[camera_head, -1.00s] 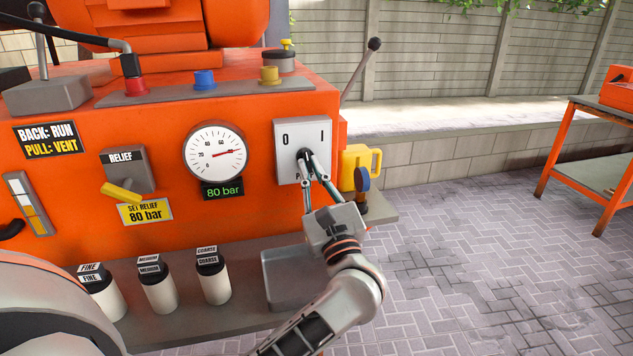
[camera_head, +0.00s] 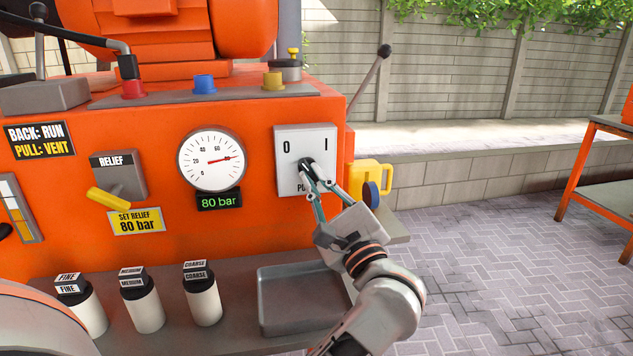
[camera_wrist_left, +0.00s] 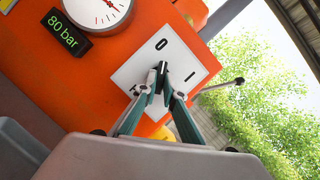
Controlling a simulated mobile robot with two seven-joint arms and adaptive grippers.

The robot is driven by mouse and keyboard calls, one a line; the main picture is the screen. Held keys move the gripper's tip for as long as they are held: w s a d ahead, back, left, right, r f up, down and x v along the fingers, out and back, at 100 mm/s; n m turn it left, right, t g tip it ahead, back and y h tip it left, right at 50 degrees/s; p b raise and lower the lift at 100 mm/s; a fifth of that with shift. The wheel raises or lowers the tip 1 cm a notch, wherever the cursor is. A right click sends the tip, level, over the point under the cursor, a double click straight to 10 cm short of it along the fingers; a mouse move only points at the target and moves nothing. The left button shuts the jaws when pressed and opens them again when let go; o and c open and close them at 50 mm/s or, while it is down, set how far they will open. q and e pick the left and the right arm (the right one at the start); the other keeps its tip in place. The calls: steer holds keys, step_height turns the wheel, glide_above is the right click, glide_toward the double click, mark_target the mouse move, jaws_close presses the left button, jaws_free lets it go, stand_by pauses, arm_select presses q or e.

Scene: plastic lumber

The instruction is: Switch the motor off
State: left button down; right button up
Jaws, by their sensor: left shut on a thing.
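The motor switch is a pale square plate (camera_head: 290,145) marked 0 at left and I at right, on the front of the orange machine. Its dark knob (camera_head: 305,163) sits in the middle, below and between the marks. My left gripper (camera_head: 312,174) is shut on the knob, reaching up from the lower right. The left wrist view also shows the plate (camera_wrist_left: 185,50) and the fingers (camera_wrist_left: 157,88) closed around the dark knob (camera_wrist_left: 161,70). My right gripper is not in view.
A gauge (camera_head: 211,160) above an 80 bar display and a yellow relief lever (camera_head: 108,200) are to the left. A grey tray (camera_head: 290,325) and several labelled canisters (camera_head: 203,303) stand on the shelf below.

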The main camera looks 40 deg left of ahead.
arm_select(q)
steer(key=c, duration=2.1)
jaws_free()
steer(key=shift+c, duration=0.2)
steer(key=v, duration=0.7)
steer(key=shift+d, duration=0.25)
steer(key=shift+s+f, duration=0.15)
steer(key=shift+s, duration=0.05)
